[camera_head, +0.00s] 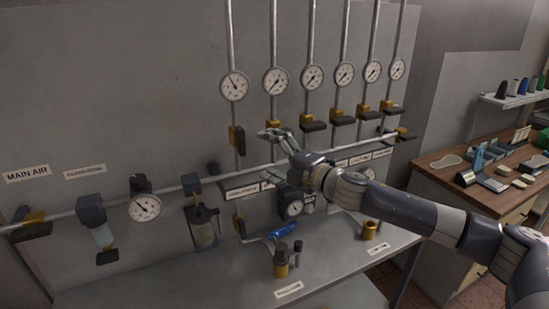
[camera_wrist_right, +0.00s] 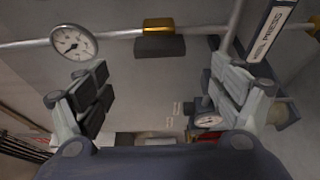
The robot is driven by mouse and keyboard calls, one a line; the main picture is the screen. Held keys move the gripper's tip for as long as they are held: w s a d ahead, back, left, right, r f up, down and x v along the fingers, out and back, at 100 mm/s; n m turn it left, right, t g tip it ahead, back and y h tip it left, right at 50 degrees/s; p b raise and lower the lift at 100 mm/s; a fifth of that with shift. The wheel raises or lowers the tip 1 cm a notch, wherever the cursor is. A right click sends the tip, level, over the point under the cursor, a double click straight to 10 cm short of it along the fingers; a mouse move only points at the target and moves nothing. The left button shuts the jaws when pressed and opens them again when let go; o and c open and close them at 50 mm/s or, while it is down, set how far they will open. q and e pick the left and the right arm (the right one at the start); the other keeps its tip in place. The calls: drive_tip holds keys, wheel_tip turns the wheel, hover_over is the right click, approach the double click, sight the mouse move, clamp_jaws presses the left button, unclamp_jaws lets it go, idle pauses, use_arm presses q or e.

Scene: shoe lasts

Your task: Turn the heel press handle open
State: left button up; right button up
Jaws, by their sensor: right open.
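My right gripper (camera_head: 276,138) is open and empty in front of the wall, over the second vertical pipe from the left, and hides part of it. In the right wrist view its two fingers (camera_wrist_right: 165,95) are wide apart.
Round gauges (camera_head: 234,86) sit above the valves. A horizontal pipe (camera_head: 165,190) with a filter, regulator and lubricator runs below. The grey bench (camera_head: 200,275) holds a blue-handled tool (camera_head: 285,229) and small brass fittings. A wooden workbench (camera_head: 440,165) stands at the right.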

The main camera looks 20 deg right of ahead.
drive_tip(key=shift+v, duration=0.95)
